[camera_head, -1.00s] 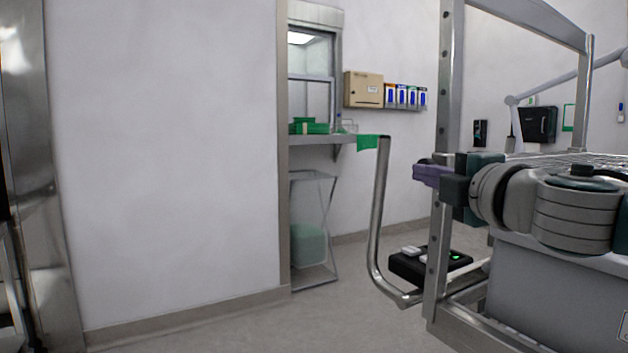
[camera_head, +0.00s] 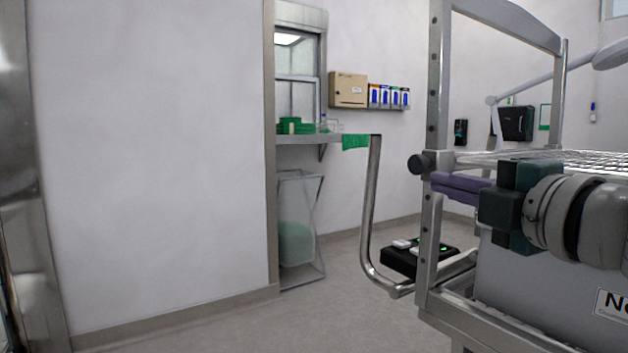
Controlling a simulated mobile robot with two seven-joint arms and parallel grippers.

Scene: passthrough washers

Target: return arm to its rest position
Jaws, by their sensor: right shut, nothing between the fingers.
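My right gripper (camera_head: 450,187) is in the right half of the head view, with its purple fingers pointing left. It is shut with nothing between the fingers. Its dark green and black body and my grey wrist reach in from the right edge. My left gripper is not in view.
The cart's wire shelf (camera_head: 590,160) lies behind my right arm, with a grey bin (camera_head: 560,300) below. A bent metal handle (camera_head: 372,200) sticks out left of the cart, near a black device (camera_head: 415,258). Open floor (camera_head: 290,325) lies left, before a white wall (camera_head: 150,160).

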